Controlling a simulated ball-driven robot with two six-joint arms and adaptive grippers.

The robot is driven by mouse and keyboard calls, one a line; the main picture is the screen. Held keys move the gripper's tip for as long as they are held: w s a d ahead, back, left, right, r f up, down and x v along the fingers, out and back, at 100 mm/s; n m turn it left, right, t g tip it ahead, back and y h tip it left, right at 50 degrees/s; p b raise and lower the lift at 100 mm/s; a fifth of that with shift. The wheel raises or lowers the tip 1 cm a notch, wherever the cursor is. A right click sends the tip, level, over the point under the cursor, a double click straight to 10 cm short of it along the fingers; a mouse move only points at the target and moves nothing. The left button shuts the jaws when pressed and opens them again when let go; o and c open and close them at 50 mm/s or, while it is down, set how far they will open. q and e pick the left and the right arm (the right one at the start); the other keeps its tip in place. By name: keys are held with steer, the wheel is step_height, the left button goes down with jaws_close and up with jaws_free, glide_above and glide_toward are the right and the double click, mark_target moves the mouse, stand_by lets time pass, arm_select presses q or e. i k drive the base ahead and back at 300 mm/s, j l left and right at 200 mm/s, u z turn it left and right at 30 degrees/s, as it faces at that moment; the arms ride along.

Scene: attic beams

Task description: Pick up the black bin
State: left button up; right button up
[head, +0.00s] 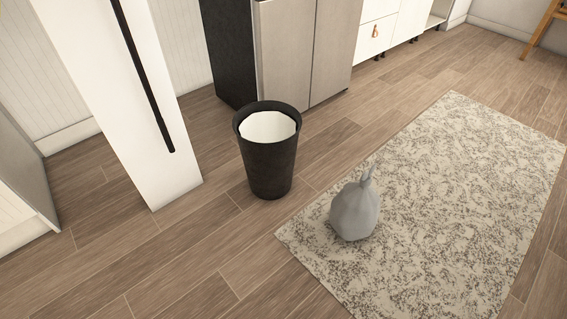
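The black bin (267,168) stands upright on the wooden floor near the middle of the head view. It is round, tapers toward its base, and has a white inside or liner showing at its open top. Neither of my grippers shows in this view, so their positions and states are not visible.
A grey tied bag (356,209) sits on the patterned rug (450,215) to the right of the bin. A steel-fronted cabinet (285,55) is behind it. A white panel with a black handle (145,85) stands at the left. Floor in front is clear.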

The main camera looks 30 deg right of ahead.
mark_target(269, 168)
steer(key=i+j+z, duration=0.15)
steer(key=i+z, duration=0.15)
steer(key=z, duration=0.15)
steer(key=i+j+z, duration=0.25)
steer(key=z, duration=0.15)
